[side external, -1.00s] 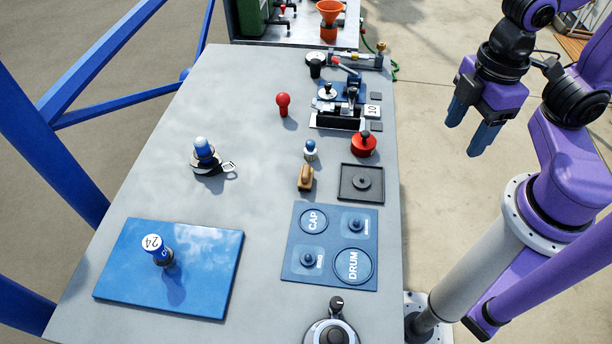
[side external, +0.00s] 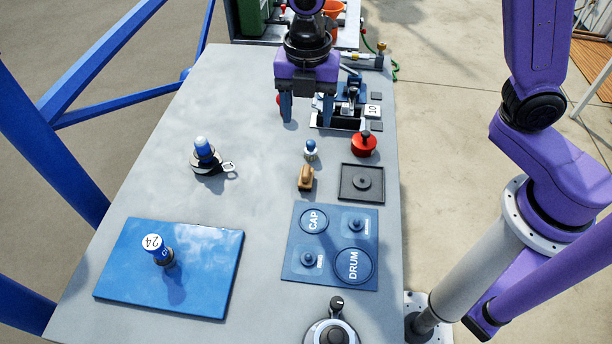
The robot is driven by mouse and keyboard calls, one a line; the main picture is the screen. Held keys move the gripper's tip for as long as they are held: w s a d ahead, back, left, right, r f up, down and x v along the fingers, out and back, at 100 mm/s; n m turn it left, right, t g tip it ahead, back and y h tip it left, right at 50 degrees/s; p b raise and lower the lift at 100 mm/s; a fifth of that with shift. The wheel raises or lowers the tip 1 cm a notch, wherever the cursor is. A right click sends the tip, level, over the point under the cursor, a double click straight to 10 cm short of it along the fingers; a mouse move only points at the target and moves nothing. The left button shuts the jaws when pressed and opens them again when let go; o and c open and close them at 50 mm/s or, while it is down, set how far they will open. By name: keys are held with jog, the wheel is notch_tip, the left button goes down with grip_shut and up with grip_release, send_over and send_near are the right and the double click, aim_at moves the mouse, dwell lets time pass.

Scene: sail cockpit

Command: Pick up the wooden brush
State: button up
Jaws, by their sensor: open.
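The wooden brush (side external: 305,179) is a small tan block with a raised grip. It stands on the grey table in the side external view, just above the blue labelled mat and left of the black square tray. My gripper (side external: 307,118) is over the table, farther back than the brush and above it in the picture. Its two blue fingers point down and are spread apart with nothing between them. The brush is in full view and apart from the fingers.
A small blue-topped piece (side external: 310,149) stands between gripper and brush. A red lidded pot (side external: 364,144) and the black tray (side external: 347,193) are to the right. The blue mat (side external: 288,270) lies below.

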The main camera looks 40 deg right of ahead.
send_over(306, 170)
jog(key=f, duration=1.1)
jog(key=shift+d, duration=0.2)
jog(key=shift+a+f, duration=0.15)
jog(key=shift+f, duration=1.3)
jog(key=shift+a+f, duration=0.1)
jog(key=shift+f, duration=1.3)
jog(key=c, duration=1.1)
